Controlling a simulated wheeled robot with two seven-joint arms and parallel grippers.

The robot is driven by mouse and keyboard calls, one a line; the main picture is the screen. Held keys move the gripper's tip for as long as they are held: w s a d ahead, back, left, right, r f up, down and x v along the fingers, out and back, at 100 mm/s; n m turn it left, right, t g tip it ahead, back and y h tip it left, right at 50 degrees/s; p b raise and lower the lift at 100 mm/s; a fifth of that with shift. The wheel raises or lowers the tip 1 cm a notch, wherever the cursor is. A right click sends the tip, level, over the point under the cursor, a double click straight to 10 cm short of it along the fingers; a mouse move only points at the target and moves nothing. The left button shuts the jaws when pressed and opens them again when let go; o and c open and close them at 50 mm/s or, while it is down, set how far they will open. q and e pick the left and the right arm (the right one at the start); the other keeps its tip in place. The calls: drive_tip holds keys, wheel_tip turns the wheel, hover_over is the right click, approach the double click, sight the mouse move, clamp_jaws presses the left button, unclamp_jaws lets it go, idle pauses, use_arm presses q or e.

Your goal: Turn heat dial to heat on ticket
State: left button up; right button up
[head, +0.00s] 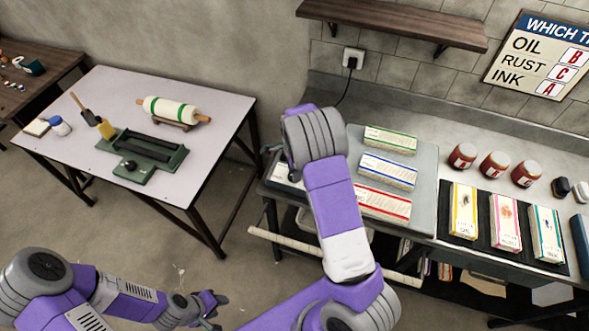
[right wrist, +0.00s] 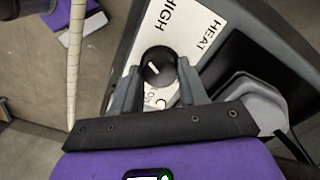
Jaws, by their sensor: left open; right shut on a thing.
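The heat dial (right wrist: 153,58) is a round black knob with a white pointer mark. It sits on a white panel (right wrist: 190,25) printed HEAT and HIGH; the mark leans toward the word HIGH. My right gripper (right wrist: 158,75) is shut on the dial, one finger on each side. In the head view my right arm hides the dial and most of that gripper. My left gripper (head: 211,304) is open and empty, low over the floor, away from both tables. I cannot make out a heat ticket in either view.
A wall sign (head: 540,55) hangs above. A white table (head: 215,120) stands left.

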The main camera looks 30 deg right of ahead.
drive_tip(key=o, duration=1.1)
drive_tip(key=shift+c, duration=0.2)
wheel_tip(320, 180, up, 8)
drive_tip(key=shift+f, duration=0.25)
